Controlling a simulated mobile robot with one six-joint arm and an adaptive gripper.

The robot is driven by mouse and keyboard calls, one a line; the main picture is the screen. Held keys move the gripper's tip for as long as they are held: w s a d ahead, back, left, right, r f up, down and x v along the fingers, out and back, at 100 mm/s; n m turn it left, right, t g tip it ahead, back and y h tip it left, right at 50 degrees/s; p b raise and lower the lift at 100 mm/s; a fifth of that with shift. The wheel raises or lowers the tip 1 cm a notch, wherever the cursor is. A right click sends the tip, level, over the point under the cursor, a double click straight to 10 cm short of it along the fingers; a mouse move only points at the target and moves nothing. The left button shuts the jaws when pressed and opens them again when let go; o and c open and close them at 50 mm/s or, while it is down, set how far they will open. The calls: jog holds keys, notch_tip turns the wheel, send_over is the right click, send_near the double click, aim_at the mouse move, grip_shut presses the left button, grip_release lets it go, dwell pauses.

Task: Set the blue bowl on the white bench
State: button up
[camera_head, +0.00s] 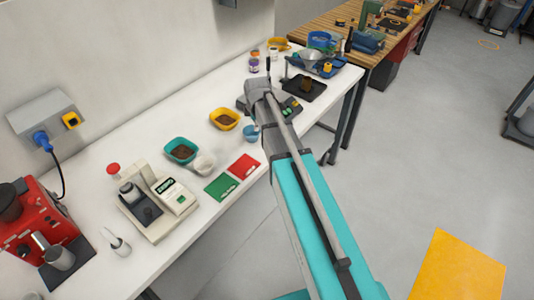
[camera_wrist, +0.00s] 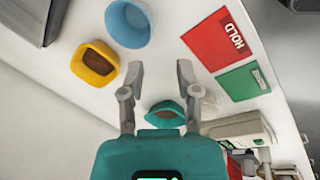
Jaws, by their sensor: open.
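The small blue bowl (camera_head: 251,133) stands on the white bench (camera_head: 95,200), partly beside my arm in the head view. In the wrist view the blue bowl (camera_wrist: 128,23) is at the top, beyond my left fingertip and apart from it. My gripper (camera_wrist: 160,70) is open, with nothing between its fingers. Its fingers are hidden behind my arm in the head view. The teal bowl (camera_wrist: 164,115) shows below the fingertips in the wrist view.
A yellow bowl (camera_head: 224,119), the teal bowl, a white bowl (camera_head: 204,165), a red card (camera_head: 244,166) and a green card (camera_head: 221,187) lie nearby. A scale (camera_head: 172,195) and a red machine (camera_head: 40,225) stand at left. A blue tray (camera_head: 318,65) is at the far end.

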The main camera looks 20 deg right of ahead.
jog(key=s+m+g, duration=0.2)
jog(key=s+m, duration=1.4)
jog(key=s, duration=0.5)
jog(key=shift+s+f+m+g, duration=0.2)
jog(key=shift+m+g, duration=0.1)
jog(key=shift+m, duration=0.1)
